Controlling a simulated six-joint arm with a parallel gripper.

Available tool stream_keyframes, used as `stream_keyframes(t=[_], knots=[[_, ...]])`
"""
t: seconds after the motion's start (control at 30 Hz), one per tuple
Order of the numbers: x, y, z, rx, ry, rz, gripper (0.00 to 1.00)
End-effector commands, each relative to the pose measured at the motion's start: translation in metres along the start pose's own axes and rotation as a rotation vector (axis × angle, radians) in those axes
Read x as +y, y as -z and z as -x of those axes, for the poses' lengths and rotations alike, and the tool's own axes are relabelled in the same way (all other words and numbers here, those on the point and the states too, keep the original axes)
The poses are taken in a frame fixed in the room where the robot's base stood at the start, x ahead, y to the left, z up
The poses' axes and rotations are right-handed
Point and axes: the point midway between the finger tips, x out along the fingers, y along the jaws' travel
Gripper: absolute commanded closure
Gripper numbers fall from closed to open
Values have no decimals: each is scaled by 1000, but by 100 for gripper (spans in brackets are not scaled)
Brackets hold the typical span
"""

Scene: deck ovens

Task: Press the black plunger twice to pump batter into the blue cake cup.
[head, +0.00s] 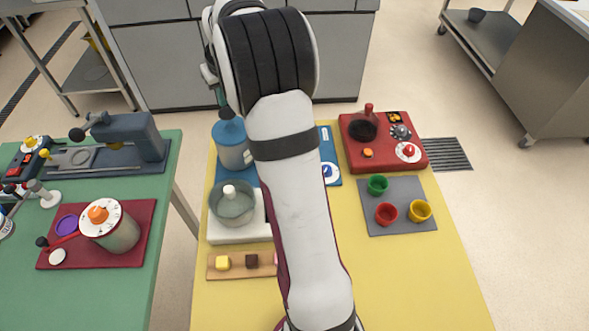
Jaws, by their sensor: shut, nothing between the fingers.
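A batter dispenser (233,152) with a pale body and a blue conical top stands on a blue board left of my arm. A small dark piece at its top (228,112) looks like the black plunger. My gripper (221,98) is mostly hidden behind my arm; a narrow dark part reaches down close to the dispenser's top. It looks shut and empty, and I cannot tell whether it touches the plunger. The blue cake cup does not show; my arm covers the middle of the blue board.
A glass pot (233,205) on a white base and a wooden strip (238,266) with small blocks stand nearer. At right are a red panel (350,150) with knobs and a grey mat (400,228) with green, red and yellow cups. The yellow table's front right is clear.

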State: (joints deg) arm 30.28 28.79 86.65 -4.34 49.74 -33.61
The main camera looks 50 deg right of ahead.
Motion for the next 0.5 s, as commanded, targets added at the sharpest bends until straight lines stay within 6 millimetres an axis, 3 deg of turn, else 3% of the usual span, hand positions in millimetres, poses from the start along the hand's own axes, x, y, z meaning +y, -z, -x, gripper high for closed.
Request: stream_keyframes(t=[0.5], knots=[[0, -6, -15, 0, 0, 0, 100]])
